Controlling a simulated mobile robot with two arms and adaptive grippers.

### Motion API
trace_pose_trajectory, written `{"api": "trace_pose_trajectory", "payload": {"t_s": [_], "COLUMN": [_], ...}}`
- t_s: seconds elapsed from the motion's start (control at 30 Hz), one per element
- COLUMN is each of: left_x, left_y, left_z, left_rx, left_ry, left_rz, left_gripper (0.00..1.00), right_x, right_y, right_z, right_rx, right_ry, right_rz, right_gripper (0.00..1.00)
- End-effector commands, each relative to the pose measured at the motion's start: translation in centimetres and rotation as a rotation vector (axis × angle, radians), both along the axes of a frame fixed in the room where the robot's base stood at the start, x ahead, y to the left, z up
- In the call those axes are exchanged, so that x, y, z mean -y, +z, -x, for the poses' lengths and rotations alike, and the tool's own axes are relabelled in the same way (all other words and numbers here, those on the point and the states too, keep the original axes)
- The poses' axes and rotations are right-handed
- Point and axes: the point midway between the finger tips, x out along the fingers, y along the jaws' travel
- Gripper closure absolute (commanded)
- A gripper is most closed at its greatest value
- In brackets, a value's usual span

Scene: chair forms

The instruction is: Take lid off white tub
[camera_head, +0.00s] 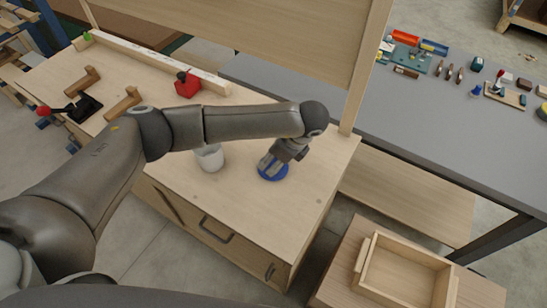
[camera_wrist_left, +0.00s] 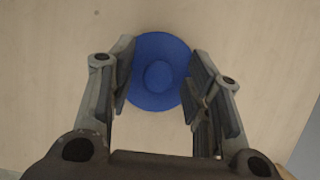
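The white tub (camera_head: 209,158) stands on the wooden bench top, partly behind my left arm in the head view; its top edge is hidden by the arm. The blue lid (camera_head: 273,172) lies on the bench to the right of the tub, apart from it. In the left wrist view the round blue lid (camera_wrist_left: 158,72) has a raised knob in its middle. My left gripper (camera_head: 271,163) is right above the lid, pointing down. In the left wrist view its fingers (camera_wrist_left: 160,85) are spread on either side of the lid, with a gap around the knob. My right gripper is not in view.
The wooden bench (camera_head: 320,165) has free room right of the lid. A red clamp-like block (camera_head: 187,84) and wooden pieces (camera_head: 122,104) lie at the back and left. A grey table (camera_head: 420,120) with small tools stands right, and a wooden tray (camera_head: 405,272) sits lower right.

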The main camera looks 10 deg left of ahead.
Motion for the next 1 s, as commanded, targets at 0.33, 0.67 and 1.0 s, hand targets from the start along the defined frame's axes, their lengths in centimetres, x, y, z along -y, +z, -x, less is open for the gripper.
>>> {"api": "trace_pose_trajectory", "payload": {"t_s": [0.33, 0.67, 1.0], "left_x": [0.5, 3.1, 4.5], "left_y": [1.1, 7.3, 11.1], "left_z": [0.0, 1.0, 1.5], "left_rx": [0.002, 0.004, 0.002], "left_ry": [-0.001, -0.003, 0.0], "left_rz": [0.002, 0.001, 0.001], "left_gripper": [0.55, 0.55, 0.55], "right_x": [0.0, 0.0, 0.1], "right_y": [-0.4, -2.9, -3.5], "right_z": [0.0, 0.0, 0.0], "right_rx": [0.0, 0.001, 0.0], "right_ry": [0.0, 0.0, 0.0], "right_rz": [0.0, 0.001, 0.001], "right_gripper": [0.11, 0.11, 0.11]}}
